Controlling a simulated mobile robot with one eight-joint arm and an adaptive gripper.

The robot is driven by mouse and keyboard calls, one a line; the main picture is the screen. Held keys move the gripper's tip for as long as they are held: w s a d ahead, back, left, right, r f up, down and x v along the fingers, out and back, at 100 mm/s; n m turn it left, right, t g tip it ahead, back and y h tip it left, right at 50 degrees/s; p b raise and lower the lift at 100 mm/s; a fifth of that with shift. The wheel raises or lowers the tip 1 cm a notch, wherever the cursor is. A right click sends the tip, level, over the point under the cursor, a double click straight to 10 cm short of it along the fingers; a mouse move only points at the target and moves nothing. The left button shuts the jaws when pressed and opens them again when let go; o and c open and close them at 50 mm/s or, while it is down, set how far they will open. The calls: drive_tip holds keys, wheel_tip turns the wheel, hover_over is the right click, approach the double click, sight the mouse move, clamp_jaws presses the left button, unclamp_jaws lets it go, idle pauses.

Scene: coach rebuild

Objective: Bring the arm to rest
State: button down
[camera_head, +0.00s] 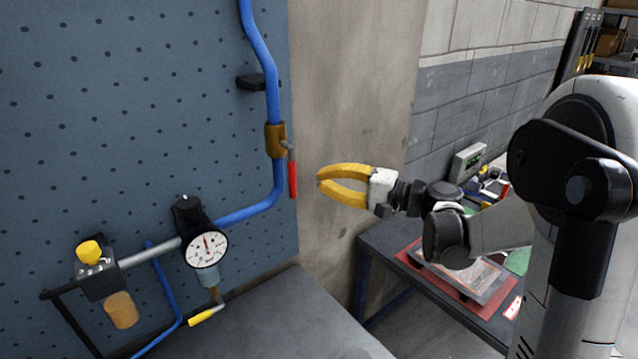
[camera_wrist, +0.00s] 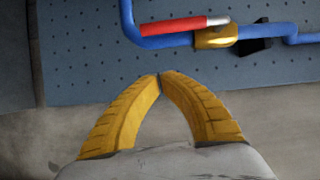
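My gripper (camera_head: 320,178) has two curved yellow fingers and points left, in mid-air in front of the bare wall strip right of the pegboard. In the wrist view my gripper (camera_wrist: 160,77) shows its fingertips meeting, with nothing between them. The red valve handle (camera_head: 292,178) hangs down just left of the fingertips in the head view, and a gap shows between them. In the wrist view the red handle (camera_wrist: 175,27) lies beyond the fingertips, apart from them, beside the brass valve body (camera_wrist: 216,37).
A blue pipe (camera_head: 264,62) runs down the pegboard (camera_head: 120,130) to a dial gauge (camera_head: 206,249). A yellow-knobbed regulator (camera_head: 97,272) is at left. A grey bench top (camera_head: 280,315) lies below. A dark table (camera_head: 385,243) with a red-edged tray (camera_head: 415,263) stands under the arm.

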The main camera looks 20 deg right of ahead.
drive_tip(key=v, duration=0.8)
drive_tip(key=s+a+f+n+g+h+b, duration=0.2)
drive_tip(key=s+a+f+g+h+b, duration=0.25)
drive_tip(key=s+a+f, duration=0.5)
drive_tip(key=s+d+f+n+h+b, duration=0.2)
drive_tip(key=s+f+n+h+b, duration=0.3)
drive_tip(key=s+f+h, duration=0.3)
drive_tip(key=s+f+b, duration=0.1)
drive_tip(key=s+f, duration=0.2)
drive_tip(key=shift+s+n, duration=0.2)
drive_tip(key=shift+n, duration=0.2)
drive_tip(key=shift+d+f+h, duration=0.1)
drive_tip(key=shift+d+h, duration=0.05)
drive_tip(key=shift+h, duration=0.1)
